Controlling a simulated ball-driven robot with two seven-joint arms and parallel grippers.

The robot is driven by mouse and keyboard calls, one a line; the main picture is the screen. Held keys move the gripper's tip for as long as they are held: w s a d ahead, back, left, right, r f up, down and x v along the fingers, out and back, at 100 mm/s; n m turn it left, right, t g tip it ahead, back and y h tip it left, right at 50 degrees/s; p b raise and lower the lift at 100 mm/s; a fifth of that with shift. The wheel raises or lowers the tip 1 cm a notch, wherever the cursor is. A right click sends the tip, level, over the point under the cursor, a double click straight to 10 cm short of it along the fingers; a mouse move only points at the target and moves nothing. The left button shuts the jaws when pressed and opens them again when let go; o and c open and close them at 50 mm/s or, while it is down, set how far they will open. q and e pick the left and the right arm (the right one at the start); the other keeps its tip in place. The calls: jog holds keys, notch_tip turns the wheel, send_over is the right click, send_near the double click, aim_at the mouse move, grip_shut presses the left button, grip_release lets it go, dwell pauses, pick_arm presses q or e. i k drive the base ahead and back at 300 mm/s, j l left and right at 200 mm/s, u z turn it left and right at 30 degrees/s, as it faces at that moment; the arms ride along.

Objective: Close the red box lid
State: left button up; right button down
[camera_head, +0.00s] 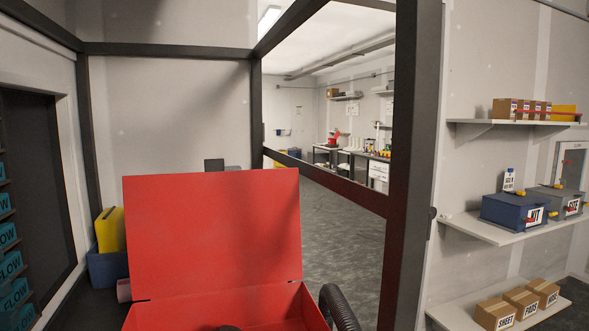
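The red box (270,305) is at the bottom centre of the head view, cut off by the lower edge. Its red lid (212,230) stands up, tilted slightly back, hinged along the box's far edge. The box is open, and part of its inside shows. A small dark round shape (228,328) shows at the bottom edge in front of the box's inside; I cannot tell what it is. Neither of my grippers can be made out in this view.
A black ribbed hose (338,308) rises just right of the box. A blue bin (107,265) with a yellow item (110,230) stands at the left. A dark post (410,170) stands right of the box. Shelves (505,228) with boxes line the right wall. Open floor (345,250) lies beyond.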

aim_at(216, 230)
jog(key=i+l+z, duration=0.25)
jog(key=l+z, duration=0.2)
jog(key=i+l+z, duration=0.9)
jog(key=i+l+u, duration=0.1)
jog(key=i, duration=0.35)
jog(key=i+l+u, duration=0.1)
jog(key=i, duration=0.35)
jog(key=i+u, duration=0.25)
jog(key=u, duration=0.2)
jog(key=i+u, duration=0.25)
jog(key=u, duration=0.2)
jog(key=i+l+u, duration=0.2)
jog(key=u, duration=0.25)
jog(key=i+u, duration=0.15)
jog(key=u, duration=0.35)
jog(key=i+u, duration=0.2)
jog(key=u, duration=0.3)
jog(key=i+u, duration=0.15)
jog(key=u, duration=0.35)
jog(key=i+l+u, duration=0.15)
jog(key=u, duration=0.35)
jog(key=i+l+u, duration=0.15)
jog(key=u, duration=0.3)
jog(key=l+u, duration=0.25)
jog(key=u, duration=0.25)
jog(key=i, duration=0.05)
